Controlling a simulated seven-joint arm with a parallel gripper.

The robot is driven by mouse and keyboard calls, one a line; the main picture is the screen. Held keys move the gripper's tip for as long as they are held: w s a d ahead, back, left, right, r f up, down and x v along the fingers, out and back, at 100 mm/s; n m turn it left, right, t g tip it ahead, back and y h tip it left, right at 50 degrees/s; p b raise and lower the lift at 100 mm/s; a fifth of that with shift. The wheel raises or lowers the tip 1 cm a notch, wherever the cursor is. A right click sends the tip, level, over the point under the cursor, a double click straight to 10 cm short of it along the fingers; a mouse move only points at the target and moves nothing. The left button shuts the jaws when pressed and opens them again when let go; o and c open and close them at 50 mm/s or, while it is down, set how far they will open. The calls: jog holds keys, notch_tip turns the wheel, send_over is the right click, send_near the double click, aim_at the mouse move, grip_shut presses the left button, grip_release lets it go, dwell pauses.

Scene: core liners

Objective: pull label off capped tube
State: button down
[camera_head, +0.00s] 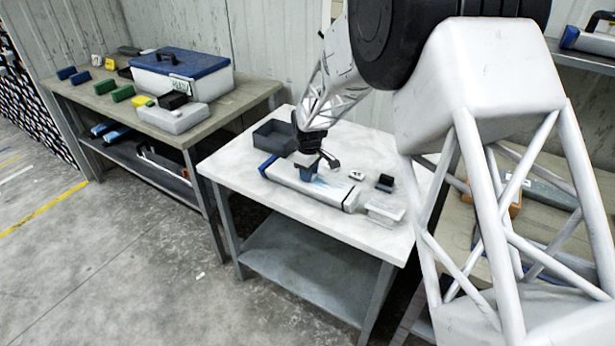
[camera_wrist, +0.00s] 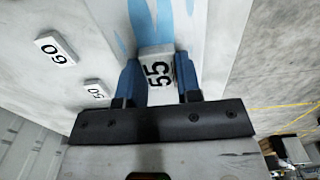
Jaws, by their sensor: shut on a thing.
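The capped tube (camera_head: 331,193) is a long pale liner with a blue streak, lying on the white-topped table. It has a blue cap (camera_head: 267,165) at its left end and a dark cap (camera_head: 351,199) at its right end. My gripper (camera_head: 309,175) is over the tube's left half, pointing down. In the wrist view its two blue fingers (camera_wrist: 159,78) are shut on a white label block marked 55 (camera_wrist: 157,68). The label is at the tube; I cannot tell whether it still touches it. The tube (camera_wrist: 207,30) runs beyond the fingers there.
Loose labels marked 60 (camera_wrist: 56,48) and 50 (camera_wrist: 97,91) lie beside the tube. A dark open tray (camera_head: 268,138) stands behind it, and a small dark block (camera_head: 385,182) and a pale box (camera_head: 384,212) stand to the right. A side bench (camera_head: 226,100) is at left.

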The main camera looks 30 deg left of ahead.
jog(key=shift+r, duration=3.75)
dwell(0.3)
